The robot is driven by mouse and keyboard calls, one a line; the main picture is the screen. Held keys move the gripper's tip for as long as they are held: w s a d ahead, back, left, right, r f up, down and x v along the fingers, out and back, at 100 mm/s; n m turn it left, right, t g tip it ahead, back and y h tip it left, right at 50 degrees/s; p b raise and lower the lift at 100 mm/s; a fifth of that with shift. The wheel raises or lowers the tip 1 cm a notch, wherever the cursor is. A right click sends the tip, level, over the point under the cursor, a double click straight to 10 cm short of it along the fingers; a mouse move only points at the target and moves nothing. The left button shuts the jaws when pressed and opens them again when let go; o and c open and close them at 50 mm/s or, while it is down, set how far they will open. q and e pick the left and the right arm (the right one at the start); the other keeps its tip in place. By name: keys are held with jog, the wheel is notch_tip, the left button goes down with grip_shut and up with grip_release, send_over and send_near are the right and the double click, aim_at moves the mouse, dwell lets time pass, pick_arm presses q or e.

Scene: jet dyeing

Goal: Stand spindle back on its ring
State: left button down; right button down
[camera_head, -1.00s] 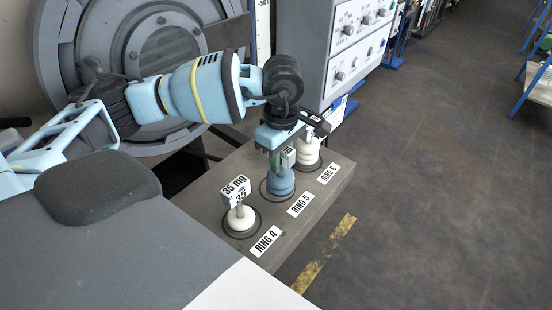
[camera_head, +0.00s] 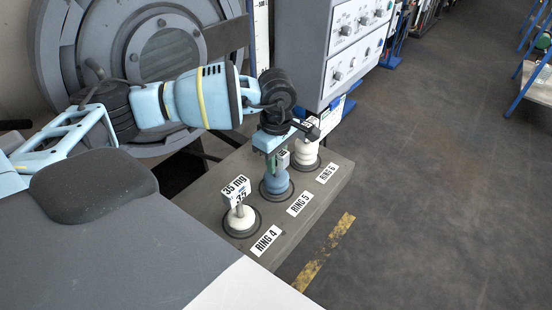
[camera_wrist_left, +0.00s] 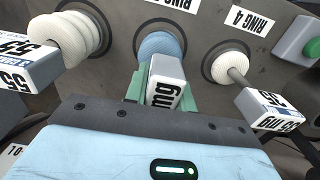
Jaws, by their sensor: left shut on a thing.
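The blue spindle (camera_head: 276,184) stands upright at the ring 5 place, between the labels RING 4 and RING 6. My left gripper (camera_head: 277,160) is above it and shut on its top, where a white tag block sits. In the left wrist view the green fingers close on either side of the white tag block (camera_wrist_left: 165,80), with the blue yarn (camera_wrist_left: 161,46) just beyond. The black ring (camera_head: 263,194) shows around the spindle's foot. Whether the foot rests fully on the surface cannot be told. My right gripper is not in view.
A white spindle (camera_head: 240,219) with a 35 mg tag stands on ring 4. A fuller white spindle (camera_head: 306,152) stands on ring 6, close to my left gripper. The grey bench (camera_head: 335,178) ends at the right, above open floor. A grey control cabinet (camera_head: 318,60) stands behind.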

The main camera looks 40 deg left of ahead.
pick_arm(q)
jog(key=shift+f, duration=0.15)
jog(key=c, duration=1.2)
grip_release()
jog(key=shift+o, duration=0.2)
notch_tip(320, 180, up, 12)
jog(key=shift+r, duration=0.2)
